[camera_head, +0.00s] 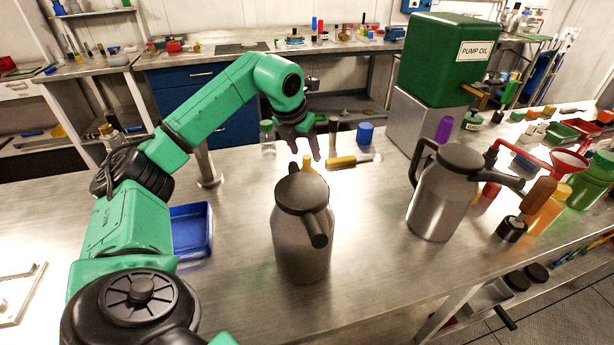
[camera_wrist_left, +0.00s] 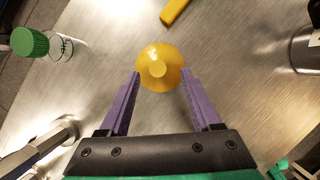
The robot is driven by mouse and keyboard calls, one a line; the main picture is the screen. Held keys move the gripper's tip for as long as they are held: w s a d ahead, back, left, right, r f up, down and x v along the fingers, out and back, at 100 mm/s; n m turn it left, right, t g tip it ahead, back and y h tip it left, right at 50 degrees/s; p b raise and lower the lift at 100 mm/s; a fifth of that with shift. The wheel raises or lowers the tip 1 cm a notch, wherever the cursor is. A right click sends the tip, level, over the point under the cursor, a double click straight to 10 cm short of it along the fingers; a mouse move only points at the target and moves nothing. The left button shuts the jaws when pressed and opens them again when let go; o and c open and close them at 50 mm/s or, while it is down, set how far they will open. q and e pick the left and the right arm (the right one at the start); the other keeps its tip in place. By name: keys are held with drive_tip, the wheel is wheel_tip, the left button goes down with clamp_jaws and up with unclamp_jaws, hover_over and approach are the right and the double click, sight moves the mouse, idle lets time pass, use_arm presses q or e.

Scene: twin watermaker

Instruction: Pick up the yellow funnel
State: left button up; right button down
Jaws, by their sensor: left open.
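The yellow funnel (camera_wrist_left: 158,68) stands on the metal bench in the left wrist view, seen from above as a round cone with a small round top. In the head view only part of the funnel (camera_head: 307,162) shows, behind the near steel jug. My left gripper (camera_head: 306,146) is open above it and comes down from my green arm. In the left wrist view its purple fingers (camera_wrist_left: 160,80) are apart, with the tips at either side of the funnel's near part. Nothing is held. My right gripper is not in view.
A steel jug (camera_head: 302,240) stands in front of the funnel, and another jug (camera_head: 441,200) is to the right. A yellow bar (camera_head: 342,162) lies just beyond. A glass jar with green lid (camera_wrist_left: 31,42) is at left. A blue tray (camera_head: 191,228) sits by my arm.

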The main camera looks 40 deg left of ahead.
sight(307, 157)
use_arm(q)
drive_tip(key=x, duration=0.4)
drive_tip(key=shift+w+a, duration=0.1)
drive_tip(key=shift+a, duration=0.1)
clamp_jaws()
idle(1.1)
